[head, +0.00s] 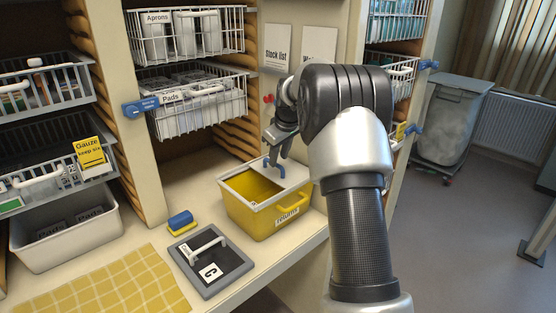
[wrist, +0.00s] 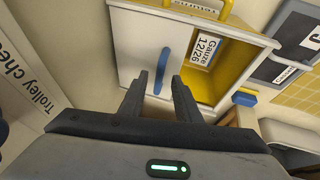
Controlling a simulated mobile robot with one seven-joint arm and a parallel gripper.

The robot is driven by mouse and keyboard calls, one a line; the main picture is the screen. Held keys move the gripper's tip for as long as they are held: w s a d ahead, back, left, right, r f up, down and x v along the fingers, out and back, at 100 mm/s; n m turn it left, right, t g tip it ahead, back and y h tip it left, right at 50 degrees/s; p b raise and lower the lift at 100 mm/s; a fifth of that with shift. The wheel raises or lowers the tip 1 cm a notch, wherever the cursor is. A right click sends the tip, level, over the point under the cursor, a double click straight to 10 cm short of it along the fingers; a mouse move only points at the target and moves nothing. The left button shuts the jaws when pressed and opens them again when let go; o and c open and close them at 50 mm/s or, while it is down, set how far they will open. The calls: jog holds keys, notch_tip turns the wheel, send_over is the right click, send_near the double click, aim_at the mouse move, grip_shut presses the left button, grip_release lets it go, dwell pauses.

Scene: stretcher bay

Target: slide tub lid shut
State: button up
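The yellow tub (head: 262,221) stands on the counter, partly open on its left side. Its pale sliding lid (head: 293,173) covers the right part; the lid also shows in the wrist view (wrist: 135,45). A blue handle (head: 281,171) stands on the lid and shows as a blue bar in the wrist view (wrist: 165,62). My gripper (head: 277,147) is just above the handle, pointing down. In the wrist view its two fingers (wrist: 160,77) are apart, with the handle seen between them and gaps on both sides. A Gauze 12/26 label (wrist: 206,50) lies in the tub's opening.
A dark tray with a white handle (head: 211,260) and a blue-and-yellow block (head: 181,222) lie left of the tub. A yellow checked cloth (head: 100,285) is at front left. Wire baskets (head: 200,115) hang above, behind the tub.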

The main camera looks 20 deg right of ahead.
jog(key=shift+x, duration=1.25)
grip_shut()
jog(key=shift+a, duration=0.15)
jog(key=s+a+b, duration=0.4)
jog(key=s+a, duration=0.1)
jog(key=a, duration=0.6)
jog(key=shift+a, duration=0.4)
grip_release()
jog(key=shift+s+a+r, duration=0.1)
jog(key=shift+a, duration=0.05)
